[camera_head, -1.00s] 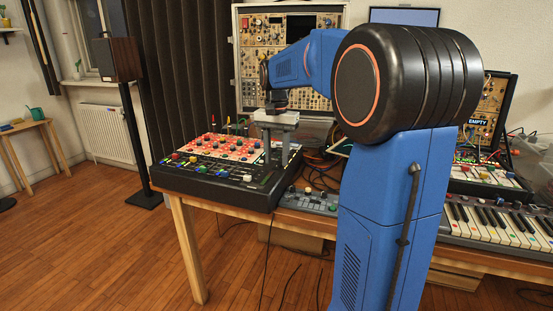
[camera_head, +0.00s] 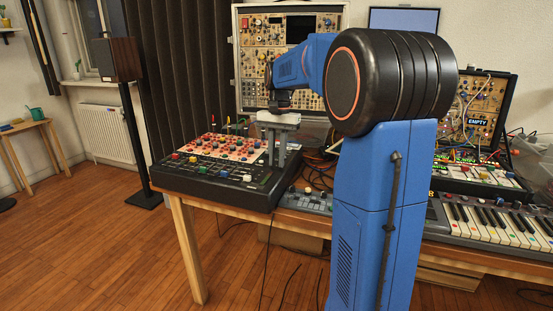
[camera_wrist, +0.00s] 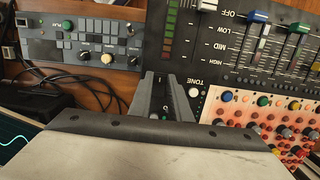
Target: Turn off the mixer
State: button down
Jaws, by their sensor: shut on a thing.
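The mixer (camera_head: 215,165) is a black console with a red-and-white panel of knobs and a row of coloured caps, at the left end of the table. My gripper (camera_head: 276,165) reaches down onto its right part. In the wrist view my gripper (camera_wrist: 166,112) has its grey fingers close together on a small control at the mixer's edge strip, mostly hidden between them. The mixer's panel (camera_wrist: 212,75) there shows OFF, LOW, MID and HIGH labels beside sliders with blue (camera_wrist: 257,17) and green (camera_wrist: 299,28) caps. A white button (camera_wrist: 193,92) sits close right of the fingers, near the word TONE.
A small grey control box (camera_head: 307,201) lies right of the mixer; it also shows in the wrist view (camera_wrist: 85,45). A keyboard (camera_head: 490,222) and a patched synth case (camera_head: 472,110) stand at the right. Loose cables lie between. A speaker stand (camera_head: 133,140) is at the left.

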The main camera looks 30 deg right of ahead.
jog(key=shift+w+d+g+y, duration=0.2)
jog(key=shift+g+y, duration=0.3)
jog(key=shift+y, duration=0.2)
jog(key=c, duration=1.6)
grip_release()
jog(key=shift+c, duration=0.2)
jog(key=shift+r, duration=0.15)
jog(key=v, duration=1.7)
jog(key=shift+r, duration=0.1)
